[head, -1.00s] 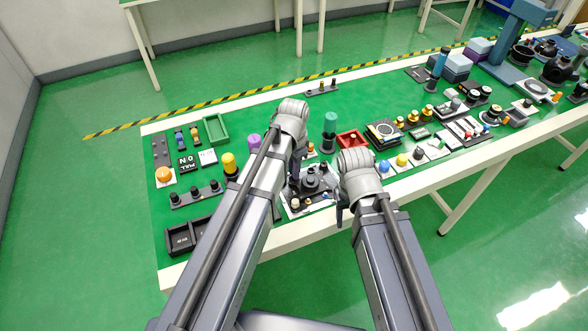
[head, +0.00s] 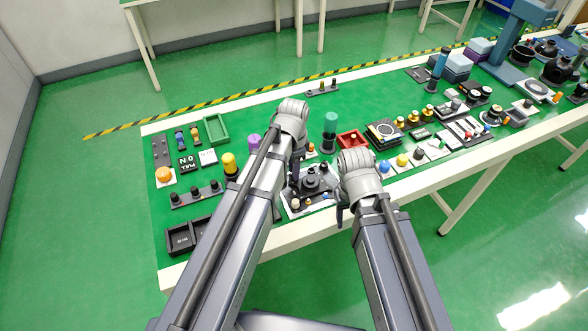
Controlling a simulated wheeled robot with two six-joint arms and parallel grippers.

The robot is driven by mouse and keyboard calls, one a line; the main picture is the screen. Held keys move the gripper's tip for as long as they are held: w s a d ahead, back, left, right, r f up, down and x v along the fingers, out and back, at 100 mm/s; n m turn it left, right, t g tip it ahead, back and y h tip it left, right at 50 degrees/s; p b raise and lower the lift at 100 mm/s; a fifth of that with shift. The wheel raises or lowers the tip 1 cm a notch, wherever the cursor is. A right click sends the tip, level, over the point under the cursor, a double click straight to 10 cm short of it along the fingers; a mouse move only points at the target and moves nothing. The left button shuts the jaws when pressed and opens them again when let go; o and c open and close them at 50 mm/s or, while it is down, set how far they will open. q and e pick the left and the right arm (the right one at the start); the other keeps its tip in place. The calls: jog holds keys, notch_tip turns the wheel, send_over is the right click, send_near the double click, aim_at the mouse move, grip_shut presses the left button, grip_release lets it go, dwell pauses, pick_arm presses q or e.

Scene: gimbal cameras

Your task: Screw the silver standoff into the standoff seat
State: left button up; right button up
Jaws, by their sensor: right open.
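A white-based board with dark round fittings (head: 312,184) lies on the green table mat between my two arms. Small parts stand on it. I cannot tell the silver standoff or its seat apart among them at this size. My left gripper (head: 297,163) points down at the upper left edge of the board, partly hidden by its own wrist. Whether its fingers are shut or hold anything does not show. My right gripper (head: 340,210) is open and hangs at the right side of the board, mostly behind its own wrist.
A yellow cylinder (head: 229,164), a purple cylinder (head: 254,144) and a teal cylinder (head: 330,124) stand nearby. A red tray (head: 351,140) and a green tray (head: 216,129) lie further back. A black box (head: 183,238) is at the front left. The right side is crowded.

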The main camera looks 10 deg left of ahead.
pick_arm(q)
jog(key=shift+o, duration=1.3)
notch_tip(320, 180, up, 8)
jog(key=p, duration=0.7)
jog(key=shift+f+p, duration=0.1)
jog(key=shift+p, duration=0.3)
